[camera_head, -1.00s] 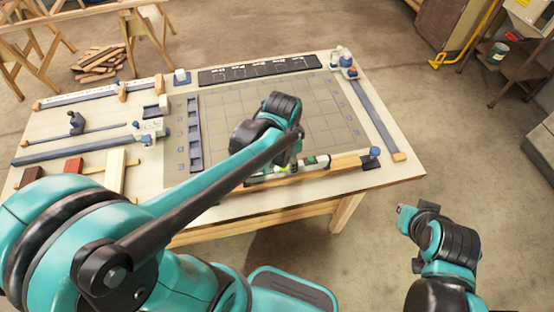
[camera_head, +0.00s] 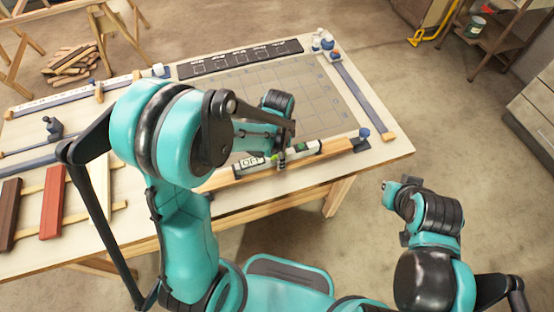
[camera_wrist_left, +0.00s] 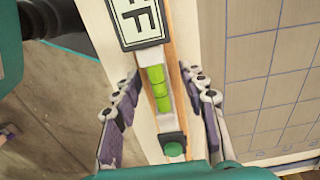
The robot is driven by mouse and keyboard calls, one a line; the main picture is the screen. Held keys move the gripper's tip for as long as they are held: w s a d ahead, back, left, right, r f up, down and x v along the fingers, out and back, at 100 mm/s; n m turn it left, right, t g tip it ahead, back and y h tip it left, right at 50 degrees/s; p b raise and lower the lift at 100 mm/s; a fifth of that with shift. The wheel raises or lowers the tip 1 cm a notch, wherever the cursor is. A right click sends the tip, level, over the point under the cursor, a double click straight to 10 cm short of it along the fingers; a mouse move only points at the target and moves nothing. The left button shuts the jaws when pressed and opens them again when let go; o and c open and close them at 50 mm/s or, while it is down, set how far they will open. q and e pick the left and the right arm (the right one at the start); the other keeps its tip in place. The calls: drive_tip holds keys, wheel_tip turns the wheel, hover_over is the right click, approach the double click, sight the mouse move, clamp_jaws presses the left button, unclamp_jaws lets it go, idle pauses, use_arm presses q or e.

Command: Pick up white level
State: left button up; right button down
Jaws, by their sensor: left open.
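The white level (camera_head: 300,147) lies along the front edge of the workbench, beside a wooden strip. In the left wrist view the level (camera_wrist_left: 151,56) shows a green vial, a black-framed label reading "FF" and a dark end with a green knob. My left gripper (camera_head: 282,157) is over the level. In the left wrist view its open fingers (camera_wrist_left: 161,85) stand on either side of the level, with gaps to both sides. In the head view my left arm and gripper hide part of the level. My right gripper (camera_head: 394,190) is off the bench at the right, its jaws unclear.
The workbench (camera_head: 400,150) carries a grey gridded mat (camera_head: 330,95) behind the level. Red, brown and cream laths (camera_head: 52,208) lie at the left. A blue-knobbed piece (camera_head: 363,134) stands by the strip's right end. Open floor lies right of the bench.

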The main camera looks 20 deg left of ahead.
use_arm(q)
clamp_jaws()
idle(0.3)
